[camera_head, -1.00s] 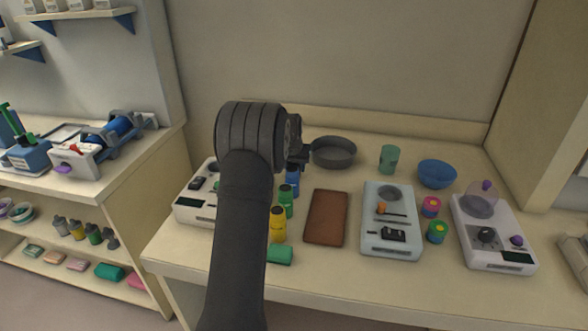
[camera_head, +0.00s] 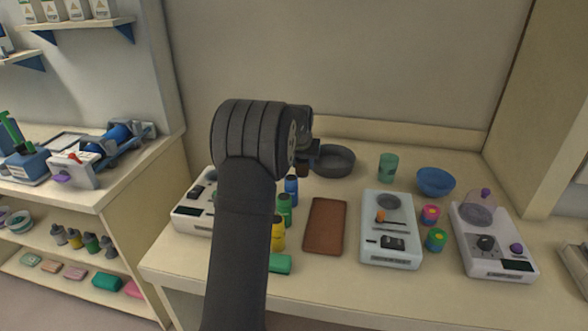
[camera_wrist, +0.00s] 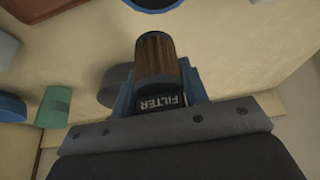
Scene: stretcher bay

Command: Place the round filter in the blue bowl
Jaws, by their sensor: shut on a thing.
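The round filter (camera_wrist: 156,62) is a brown ribbed cylinder with a dark band lettered FILTER. In the wrist view it sits between the blue fingers of my gripper (camera_wrist: 157,88), which is shut on it. In the head view my wrist hides most of the gripper, left of the dark grey pan. The blue bowl (camera_head: 436,182) stands at the back right of the table, well to the right of my gripper. A blue edge at the far left of the wrist view looks like the bowl (camera_wrist: 10,107).
Between my gripper and the bowl stand the grey pan (camera_head: 333,161) and a green cup (camera_head: 388,167). In front are a brown pad (camera_head: 325,226), a white device (camera_head: 391,235), small colored jars and another device (camera_head: 490,240). A wall rises behind.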

